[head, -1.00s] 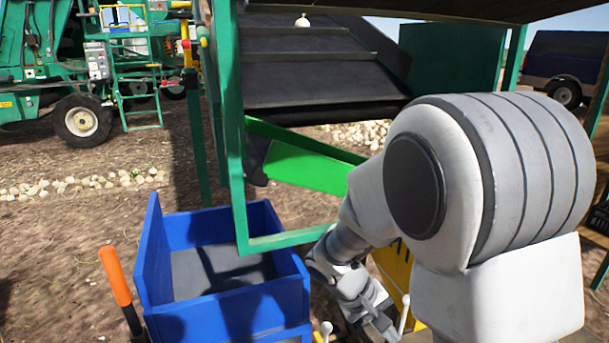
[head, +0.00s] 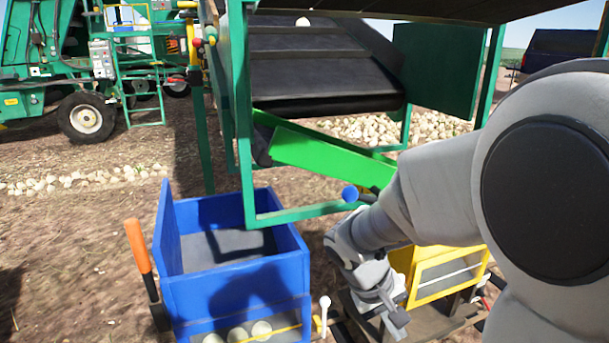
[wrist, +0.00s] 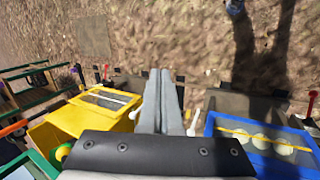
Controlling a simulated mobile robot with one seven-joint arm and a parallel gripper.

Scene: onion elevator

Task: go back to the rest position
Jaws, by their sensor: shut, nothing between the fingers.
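My gripper (head: 396,319) hangs low in the head view, between the blue bin (head: 235,282) and the yellow box (head: 455,258). In the wrist view my gripper (wrist: 160,72) points away over the ground, its two fingers side by side and shut with nothing between them. The yellow box also shows at left in the wrist view (wrist: 62,128), and the blue bin shows at right (wrist: 212,122). My arm covers part of the yellow box in the head view.
A green chute (head: 330,157) slopes below the dark conveyor (head: 320,65). A green frame post (head: 242,110) stands beside the blue bin. An orange-handled lever (head: 137,245) is at left, and a white-knobbed lever (head: 324,312) stands close to my gripper. Bare ground lies ahead in the wrist view.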

